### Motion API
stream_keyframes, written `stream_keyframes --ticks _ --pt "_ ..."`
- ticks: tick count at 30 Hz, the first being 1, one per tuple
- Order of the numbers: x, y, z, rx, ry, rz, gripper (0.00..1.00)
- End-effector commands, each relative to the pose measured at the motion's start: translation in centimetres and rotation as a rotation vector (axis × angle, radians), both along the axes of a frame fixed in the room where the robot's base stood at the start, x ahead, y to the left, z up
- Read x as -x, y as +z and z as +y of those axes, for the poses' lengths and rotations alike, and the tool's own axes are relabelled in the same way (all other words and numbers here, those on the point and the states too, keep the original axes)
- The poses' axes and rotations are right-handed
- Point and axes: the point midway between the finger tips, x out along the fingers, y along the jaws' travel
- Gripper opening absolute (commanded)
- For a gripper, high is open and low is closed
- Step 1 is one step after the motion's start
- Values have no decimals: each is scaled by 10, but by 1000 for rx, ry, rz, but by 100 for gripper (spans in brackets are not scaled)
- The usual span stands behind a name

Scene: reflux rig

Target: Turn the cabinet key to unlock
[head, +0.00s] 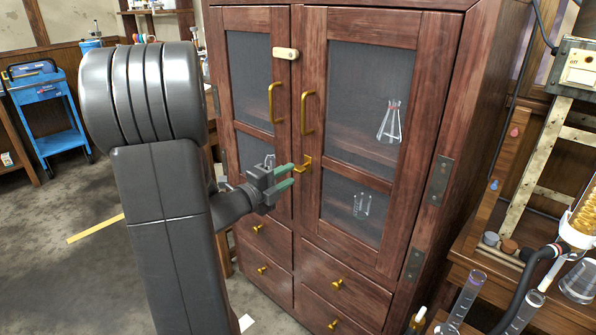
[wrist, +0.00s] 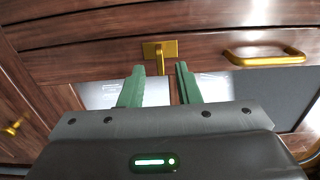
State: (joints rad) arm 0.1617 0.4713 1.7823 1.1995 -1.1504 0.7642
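The wooden cabinet (head: 312,150) has two glazed doors, both shut. A brass key (head: 303,163) sits at the lock on the meeting edge of the doors, below the two brass handles. In the wrist view the key (wrist: 160,58) sticks out from a brass plate. My gripper (head: 288,176) has green fingers and is open in front of the key, a little to its lower left in the head view. In the wrist view the fingertips of my gripper (wrist: 159,68) stand on either side of the key's end. I cannot tell whether either finger touches it.
A cream latch (head: 286,53) lies across the door tops. Brass handles (head: 307,112) stand out above the key; one handle (wrist: 265,57) is right in the wrist view. A bench with glassware (head: 462,300) is at the right. A blue cart (head: 46,108) stands far left.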

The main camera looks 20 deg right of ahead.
Motion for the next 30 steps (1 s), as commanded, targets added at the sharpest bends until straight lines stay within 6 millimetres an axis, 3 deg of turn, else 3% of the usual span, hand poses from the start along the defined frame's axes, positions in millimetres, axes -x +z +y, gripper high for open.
stream_keyframes --ticks 3,9,20,25,30 --pt "-8 -1 -21 0 -3 0 30" --pt "-17 0 -41 0 -1 0 30" --pt "-19 0 -45 0 1 1 30" --pt "-19 0 -45 0 1 1 0" --pt "-19 0 -45 1 1 2 0"
